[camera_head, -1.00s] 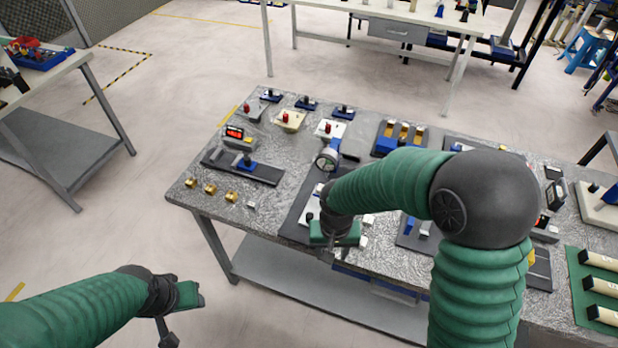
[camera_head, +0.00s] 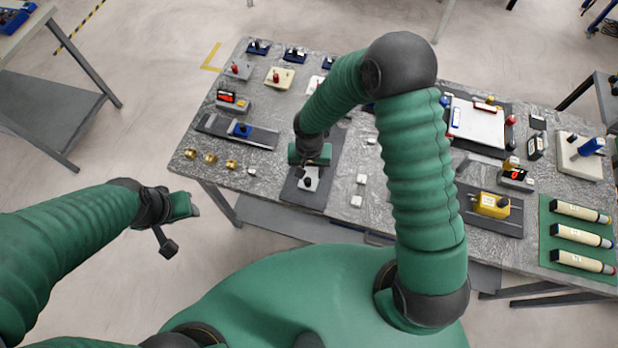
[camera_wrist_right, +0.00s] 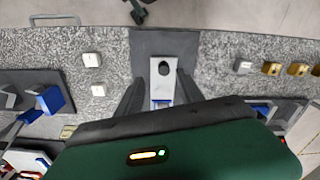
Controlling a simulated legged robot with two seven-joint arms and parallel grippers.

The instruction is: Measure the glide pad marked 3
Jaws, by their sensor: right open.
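Small pale blocks, which look like the glide pads, lie on the grey table: one (camera_head: 362,178) and another (camera_head: 356,201) right of the dark mat, one (camera_head: 252,171) to its left. Two show in the right wrist view, a farther one (camera_wrist_right: 91,59) and a nearer one (camera_wrist_right: 98,90); I cannot read their marks. A pale plate with a black round anvil (camera_head: 309,182) sits on the dark mat; the dial gauge is hidden by my arm. My right gripper (camera_head: 311,160) is open and empty over the mat, its fingers either side of the plate. My left gripper (camera_head: 187,207) hangs off the table's left; its jaws are unclear.
A dark slide with a blue block (camera_head: 241,130) and brass pieces (camera_head: 210,158) are to the left. A yellow block (camera_head: 491,205), a framed white plate (camera_head: 478,125) and cylinders on a green mat (camera_head: 580,213) are to the right. The table's front edge is near.

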